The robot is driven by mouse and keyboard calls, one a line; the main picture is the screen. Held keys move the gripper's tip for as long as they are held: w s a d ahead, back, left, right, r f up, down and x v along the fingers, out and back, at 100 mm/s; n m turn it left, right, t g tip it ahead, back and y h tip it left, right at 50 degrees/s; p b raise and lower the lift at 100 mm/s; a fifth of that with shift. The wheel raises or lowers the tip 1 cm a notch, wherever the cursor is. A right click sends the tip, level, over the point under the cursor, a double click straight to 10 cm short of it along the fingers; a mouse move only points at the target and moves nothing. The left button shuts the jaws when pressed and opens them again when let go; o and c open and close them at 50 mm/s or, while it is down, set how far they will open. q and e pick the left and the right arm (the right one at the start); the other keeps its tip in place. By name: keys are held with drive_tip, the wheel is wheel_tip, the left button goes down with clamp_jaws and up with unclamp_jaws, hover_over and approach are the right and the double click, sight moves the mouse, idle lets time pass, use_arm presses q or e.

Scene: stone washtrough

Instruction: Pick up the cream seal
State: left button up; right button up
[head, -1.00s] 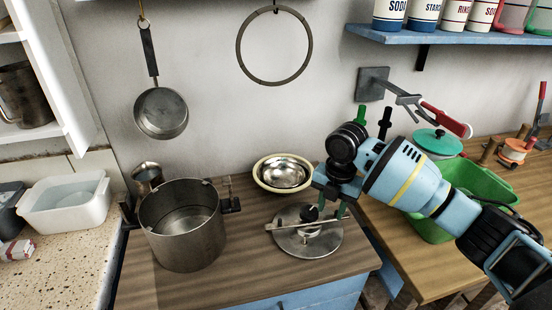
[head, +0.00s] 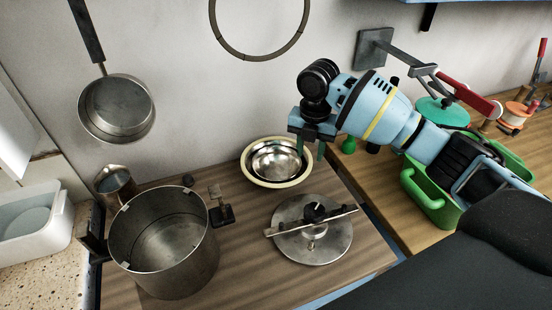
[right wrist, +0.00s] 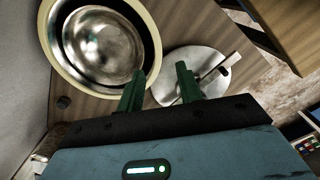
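A cream ring (head: 270,184) encircles a shiny steel bowl (head: 277,161) on the wooden counter, near the back wall. I cannot tell whether it is a separate ring or a bowl's rim. My right gripper (head: 309,155) points down at the ring's right side. In the right wrist view the cream ring (right wrist: 156,48) shows large at upper left, with a dark gap between it and the bowl. The green fingers of the right gripper (right wrist: 160,72) are apart with nothing between them. One finger overlaps the ring in that view; contact is unclear. My left gripper is out of view.
A large steel pot (head: 163,243) stands left of the bowl, with a small metal cup (head: 114,183) behind. A round metal lid (head: 312,246) lies in front. A dark ring (head: 218,35) and pan (head: 116,108) hang on the wall. A green tub (head: 428,198) stands right.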

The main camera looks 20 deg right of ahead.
sight(306, 173)
drive_tip(key=shift+w+f, duration=0.1)
drive_tip(key=shift+f, duration=0.5)
drive_tip(key=shift+a+f, duration=0.1)
drive_tip(key=shift+f, duration=2.45)
drive_tip(key=shift+f, duration=0.25)
